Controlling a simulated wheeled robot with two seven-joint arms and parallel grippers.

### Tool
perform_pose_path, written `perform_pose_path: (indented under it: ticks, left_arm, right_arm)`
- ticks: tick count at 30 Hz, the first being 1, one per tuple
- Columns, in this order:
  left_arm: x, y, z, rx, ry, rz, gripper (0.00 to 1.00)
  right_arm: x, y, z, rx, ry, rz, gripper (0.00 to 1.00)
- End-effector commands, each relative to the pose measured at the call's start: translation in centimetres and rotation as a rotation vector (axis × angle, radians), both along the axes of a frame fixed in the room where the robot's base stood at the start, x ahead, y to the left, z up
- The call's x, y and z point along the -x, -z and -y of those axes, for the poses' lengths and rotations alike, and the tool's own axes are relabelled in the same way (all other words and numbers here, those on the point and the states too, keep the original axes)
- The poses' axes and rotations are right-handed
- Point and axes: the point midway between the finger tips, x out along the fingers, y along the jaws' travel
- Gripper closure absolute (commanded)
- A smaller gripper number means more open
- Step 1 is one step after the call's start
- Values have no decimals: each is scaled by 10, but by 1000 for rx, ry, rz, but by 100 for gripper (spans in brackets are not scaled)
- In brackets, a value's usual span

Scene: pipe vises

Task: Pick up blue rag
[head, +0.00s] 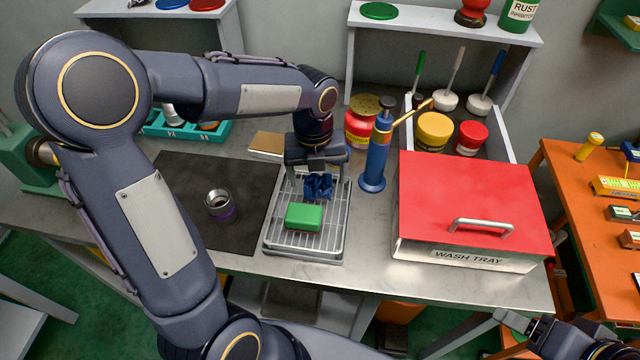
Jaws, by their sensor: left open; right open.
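The blue rag (319,187) is a crumpled dark blue cloth at the back part of a metal wire rack tray (285,240) on the bench. My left gripper (318,172) is open, pointing down right over the rag; its body hides the rag's far side. I cannot tell whether the fingers touch the cloth. A green block (304,216) lies on the rack just in front of the rag. My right gripper (522,325) is open and empty at the lower right, away from the bench top.
A red-lidded wash tray (470,200) stands to the right, with a blue pump bottle (376,150) between it and the rack. A metal ring (219,204) sits on the black mat (190,180) to the left. Paint pots and brushes stand behind.

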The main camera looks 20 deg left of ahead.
Motion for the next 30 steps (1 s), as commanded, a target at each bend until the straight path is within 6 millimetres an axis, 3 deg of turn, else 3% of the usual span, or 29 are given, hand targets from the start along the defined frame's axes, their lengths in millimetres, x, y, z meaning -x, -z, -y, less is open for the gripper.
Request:
perform_pose_path:
  ticks: [6,14,24,30]
  left_arm:
    - [2,25,2,0,0,-1,15]
    - [2,27,2,1,-1,0,16]
    - [1,26,2,1,-1,0,61]
    - [1,26,2,1,-1,0,64]
  right_arm:
    - [0,0,0,0,0,0,29]
    - [0,0,0,0,0,0,29]
    - [0,0,0,0,0,0,29]
    - [0,0,0,0,0,0,29]
